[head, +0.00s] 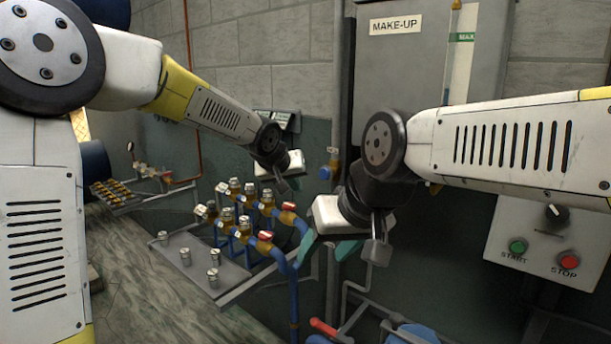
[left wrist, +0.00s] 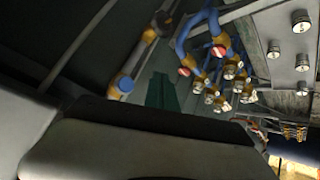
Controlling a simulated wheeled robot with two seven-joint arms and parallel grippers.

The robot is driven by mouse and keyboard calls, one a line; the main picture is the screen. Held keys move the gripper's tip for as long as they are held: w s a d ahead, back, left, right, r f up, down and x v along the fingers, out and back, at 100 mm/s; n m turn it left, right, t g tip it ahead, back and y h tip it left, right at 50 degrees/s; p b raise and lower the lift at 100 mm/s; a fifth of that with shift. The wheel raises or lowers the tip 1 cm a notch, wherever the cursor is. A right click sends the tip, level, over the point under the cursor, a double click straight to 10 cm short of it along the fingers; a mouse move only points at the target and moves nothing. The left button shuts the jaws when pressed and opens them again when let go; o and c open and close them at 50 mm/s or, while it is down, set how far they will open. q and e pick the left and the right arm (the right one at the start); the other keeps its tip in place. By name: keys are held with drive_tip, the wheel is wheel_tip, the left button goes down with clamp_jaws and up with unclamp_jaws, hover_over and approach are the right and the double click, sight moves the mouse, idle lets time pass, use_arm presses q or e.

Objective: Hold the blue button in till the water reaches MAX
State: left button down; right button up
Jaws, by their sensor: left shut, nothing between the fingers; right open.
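A small blue button (head: 325,173) sits on a brass fitting on the wall below the grey MAKE-UP tank (head: 415,75). It also seems to show in the left wrist view (left wrist: 125,84). The tank's upright sight glass (head: 458,70) carries a green MAX label (head: 463,37); I cannot make out the water level. My left gripper (head: 288,184) is shut and empty, left of the button and apart from it in the picture. Its teal fingers (left wrist: 162,92) are together in the left wrist view. My right gripper (head: 327,249) is open and empty, below the button; its arm crosses before the tank.
A rack of brass valves with blue pipes (head: 245,215) stands below my left gripper. A grey plate with metal pegs (head: 205,262) lies left of it. A control box (head: 540,245) with green START and red STOP buttons is at right. Pipes run below my right gripper.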

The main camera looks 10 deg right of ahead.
sight(325, 174)
use_arm(q)
drive_tip(key=w+d, duration=0.5)
drive_tip(key=d, duration=0.2)
drive_tip(key=shift+w, duration=0.2)
idle(2.1)
drive_tip(key=shift+w+d, duration=0.25)
drive_tip(key=shift+w+d, duration=0.3)
drive_tip(key=shift+d, duration=0.15)
idle(4.3)
